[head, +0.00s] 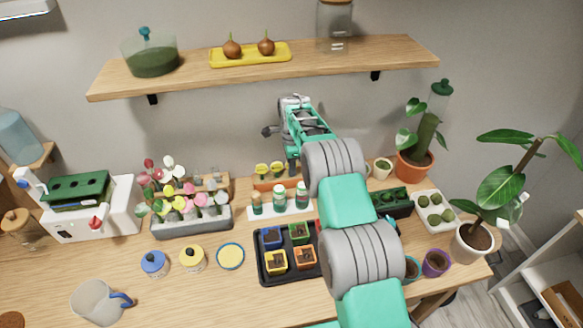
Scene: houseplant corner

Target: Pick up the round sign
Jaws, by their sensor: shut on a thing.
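My gripper (292,168) reaches down at the back of the table, beside two small yellow-green things (269,169) above an orange holder (272,185). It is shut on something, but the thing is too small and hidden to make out. I cannot clearly pick out the round sign in this view. I cannot tell whether the gripper's load touches the holder or hangs free.
My arm covers the middle right. A white tray (303,209) of bottles stands in front of the holder. A grey rack (195,227) of colourful pieces is left, a black tray (266,281) of small pots in front. A wooden shelf (300,72) spans above.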

